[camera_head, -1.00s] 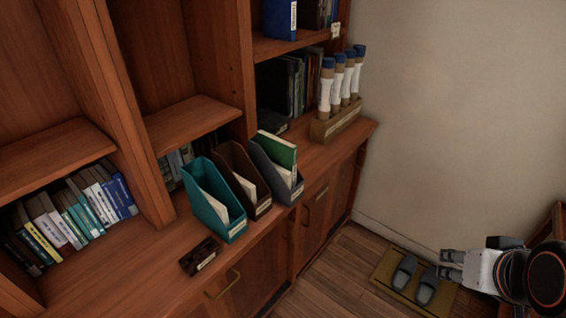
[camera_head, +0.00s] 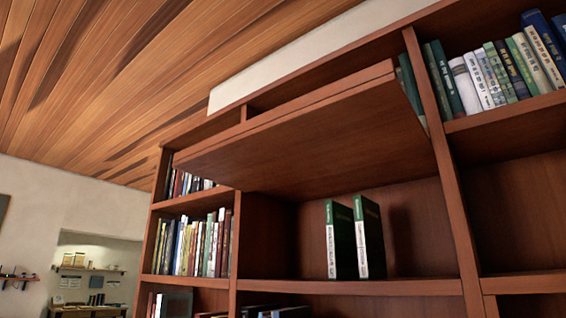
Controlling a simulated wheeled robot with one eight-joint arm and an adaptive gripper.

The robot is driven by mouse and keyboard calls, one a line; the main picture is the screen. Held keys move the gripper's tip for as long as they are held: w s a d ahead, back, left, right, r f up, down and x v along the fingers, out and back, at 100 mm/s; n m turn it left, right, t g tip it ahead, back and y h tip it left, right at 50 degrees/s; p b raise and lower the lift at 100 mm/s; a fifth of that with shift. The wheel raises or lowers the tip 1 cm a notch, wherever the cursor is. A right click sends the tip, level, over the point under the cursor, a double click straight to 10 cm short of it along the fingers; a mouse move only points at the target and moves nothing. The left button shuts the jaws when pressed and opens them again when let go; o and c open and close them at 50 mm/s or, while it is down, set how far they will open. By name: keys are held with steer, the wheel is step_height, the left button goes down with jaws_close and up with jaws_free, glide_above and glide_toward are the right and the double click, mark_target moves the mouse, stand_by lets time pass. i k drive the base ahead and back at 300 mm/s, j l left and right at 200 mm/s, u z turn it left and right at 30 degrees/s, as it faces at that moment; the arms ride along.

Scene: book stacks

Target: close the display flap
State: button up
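The display flap (camera_head: 320,135) is a wide reddish-brown wooden panel high on the bookcase. It is raised and sticks out from the top of its compartment, so the compartment below it is open. Two dark green books with white spine labels, a left one (camera_head: 340,242) and a right one (camera_head: 368,238), stand upright inside that compartment, apart from the flap. My gripper is not in this view.
The bookcase (camera_head: 455,190) fills the right and middle. Books fill shelves left of the compartment (camera_head: 200,245) and at upper right (camera_head: 495,75). An empty shelf (camera_head: 520,210) lies at right. A wooden ceiling (camera_head: 120,80) is above; a lit alcove (camera_head: 95,265) is far left.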

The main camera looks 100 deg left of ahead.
mark_target(366, 116)
steer(key=k+u, duration=0.1)
steer(key=u, duration=0.3)
steer(key=j+u, duration=0.15)
steer(key=u, duration=0.25)
steer(key=k+j+u, duration=0.1)
steer(key=u, duration=0.3)
